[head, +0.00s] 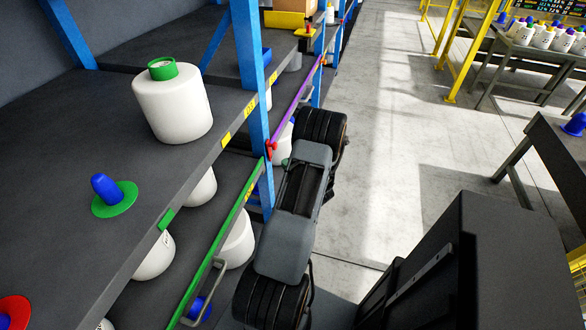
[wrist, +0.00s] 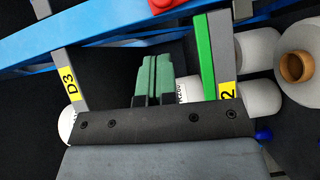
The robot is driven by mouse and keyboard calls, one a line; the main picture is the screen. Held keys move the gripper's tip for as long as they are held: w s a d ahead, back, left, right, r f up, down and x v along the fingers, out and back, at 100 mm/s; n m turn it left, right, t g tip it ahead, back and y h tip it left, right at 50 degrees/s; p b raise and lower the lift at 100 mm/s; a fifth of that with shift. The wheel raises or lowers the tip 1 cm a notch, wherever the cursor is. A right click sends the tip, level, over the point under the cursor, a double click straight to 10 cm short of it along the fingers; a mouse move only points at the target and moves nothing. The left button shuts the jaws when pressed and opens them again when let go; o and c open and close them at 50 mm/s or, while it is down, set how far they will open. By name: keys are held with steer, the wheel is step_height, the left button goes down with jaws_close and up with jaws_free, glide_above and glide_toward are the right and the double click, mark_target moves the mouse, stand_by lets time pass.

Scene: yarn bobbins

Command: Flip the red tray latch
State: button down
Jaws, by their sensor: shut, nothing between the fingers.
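A small red latch-like piece (head: 270,149) sits on the blue post where the green bar (head: 222,250) and the purple bar (head: 292,108) meet in the head view. In the wrist view a red piece (wrist: 166,4) shows at the top edge against a blue beam, partly cut off. My gripper (wrist: 152,58) has green fingers closed together with nothing between them. The fingertips point toward the blue beam, below and slightly left of the red piece, apart from it in the picture. In the head view my arm hides most of the gripper.
The blue post (head: 247,60) and the dark shelf (head: 60,140) stand left of my arm. Bobbins (wrist: 259,52) lie right in the wrist view. The floor (head: 380,130) is clear.

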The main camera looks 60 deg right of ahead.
steer(key=shift+v, duration=1.75)
